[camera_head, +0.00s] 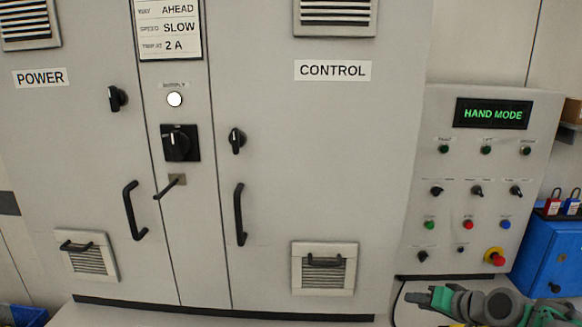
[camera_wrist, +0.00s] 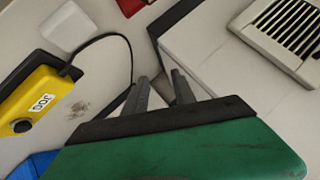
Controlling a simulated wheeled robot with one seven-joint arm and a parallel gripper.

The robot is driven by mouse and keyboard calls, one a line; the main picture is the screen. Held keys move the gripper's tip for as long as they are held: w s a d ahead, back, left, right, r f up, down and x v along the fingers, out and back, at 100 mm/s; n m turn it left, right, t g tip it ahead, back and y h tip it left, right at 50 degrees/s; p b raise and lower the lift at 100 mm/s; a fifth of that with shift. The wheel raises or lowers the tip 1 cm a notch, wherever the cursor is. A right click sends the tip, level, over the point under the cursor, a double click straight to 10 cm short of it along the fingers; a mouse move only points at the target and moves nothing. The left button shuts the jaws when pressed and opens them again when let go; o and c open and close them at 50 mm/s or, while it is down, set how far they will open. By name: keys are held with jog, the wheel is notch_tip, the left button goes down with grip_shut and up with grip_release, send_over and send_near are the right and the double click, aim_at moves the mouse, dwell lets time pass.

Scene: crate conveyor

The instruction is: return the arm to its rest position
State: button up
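My gripper (camera_wrist: 159,75) shows in the wrist view as two dark grey fingers beyond a green housing. The fingers stand apart with a gap between their tips, and nothing is held between them. In the head view my arm is folded low at the bottom right, in front of the control panel's lower edge. My gripper (camera_head: 412,295) points left there, near the cabinet's right corner. The lower part of the arm is cut off by the picture's edge.
A grey cabinet (camera_head: 280,200) with POWER and CONTROL doors fills the head view. A control panel (camera_head: 470,195) reading HAND MODE stands at right, beside a blue box (camera_head: 550,250) with padlocks. In the wrist view, a yellow JOG pendant (camera_wrist: 45,90) with a black cable lies left of the fingers.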

jog(key=s+a+r+n+g+h+p, duration=0.1)
jog(key=s+a+r+g+p, duration=0.15)
jog(key=a, duration=0.35)
jog(key=s+a+r+n+g+p, duration=0.1)
jog(key=s+a+r+n, duration=0.1)
jog(key=s+a, duration=0.35)
jog(key=s+a+r+g+h+p, duration=0.2)
jog(key=s+a, duration=0.4)
jog(key=s, duration=0.6)
jog(key=shift+s+a+n+g+h+p, duration=0.2)
jog(key=shift+s+n+g+h+p, duration=0.05)
jog(key=shift+n+g+h+p, duration=0.2)
